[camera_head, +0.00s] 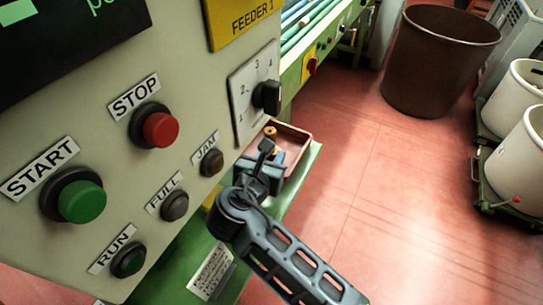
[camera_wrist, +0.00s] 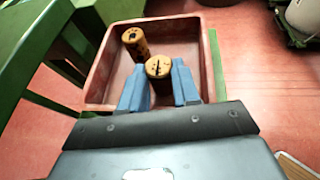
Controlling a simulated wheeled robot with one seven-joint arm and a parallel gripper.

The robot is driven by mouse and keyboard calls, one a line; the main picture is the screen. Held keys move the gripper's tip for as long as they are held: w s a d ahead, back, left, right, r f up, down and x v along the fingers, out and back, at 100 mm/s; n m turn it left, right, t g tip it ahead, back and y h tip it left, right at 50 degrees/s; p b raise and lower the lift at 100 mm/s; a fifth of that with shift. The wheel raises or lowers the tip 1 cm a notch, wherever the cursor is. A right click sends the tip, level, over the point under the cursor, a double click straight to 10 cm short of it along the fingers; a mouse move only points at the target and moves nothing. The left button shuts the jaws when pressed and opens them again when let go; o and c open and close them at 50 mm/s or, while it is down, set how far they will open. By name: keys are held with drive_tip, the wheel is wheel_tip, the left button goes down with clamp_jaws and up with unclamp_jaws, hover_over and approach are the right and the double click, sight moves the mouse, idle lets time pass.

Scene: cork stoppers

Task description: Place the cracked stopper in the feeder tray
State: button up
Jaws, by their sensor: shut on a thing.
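My gripper (camera_wrist: 159,88) has its two blue fingers shut on a cork stopper (camera_wrist: 158,67). The stopper's top end shows dark, crack-like marks. It is held upright over the inside of the reddish-brown tray (camera_wrist: 98,72); whether it touches the tray floor I cannot tell. Another cork stopper (camera_wrist: 134,36), also with dark marks on its end, stands in the tray just beyond and to the left. In the head view, my gripper (camera_head: 266,160) is at the near side of the tray (camera_head: 301,136), partly hiding it, and one stopper (camera_head: 270,131) shows in it.
A control panel (camera_head: 110,125) with buttons and a rotary switch (camera_head: 266,97) stands close left of my arm. The tray sits on a green ledge (camera_head: 303,172). A brown bin (camera_head: 437,65) and white tubs (camera_head: 520,150) stand right, with open red floor between.

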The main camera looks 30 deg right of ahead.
drive_tip(key=shift+f, duration=0.1)
drive_tip(key=o, duration=1)
drive_tip(key=v, duration=1.2)
